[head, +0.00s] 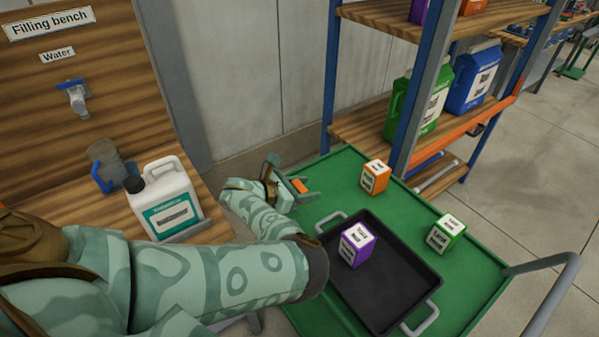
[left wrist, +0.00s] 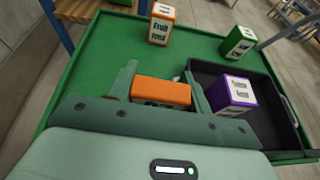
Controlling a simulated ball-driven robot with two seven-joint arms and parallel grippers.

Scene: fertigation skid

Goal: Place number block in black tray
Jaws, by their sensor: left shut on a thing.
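The black tray (head: 385,283) lies on the green cart top, with a purple block (head: 357,245) standing inside it near its far left part. An orange block (head: 375,177) and a green block (head: 445,234) stand on the cart outside the tray. My left gripper (head: 299,187) is over the cart's left part, beside the tray's far left corner. In the left wrist view it is shut on another orange block (left wrist: 161,92), mostly hidden in the head view. The tray (left wrist: 265,127) is just right of the fingers there. My right gripper is not seen.
A filling bench (head: 216,229) at the left holds a white canister (head: 165,195) and a clear jug (head: 110,163). A blue-framed shelf (head: 365,128) stands behind the green cart (head: 490,262). The cart's grey handle (head: 556,290) rises at right. Most of the tray floor is bare.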

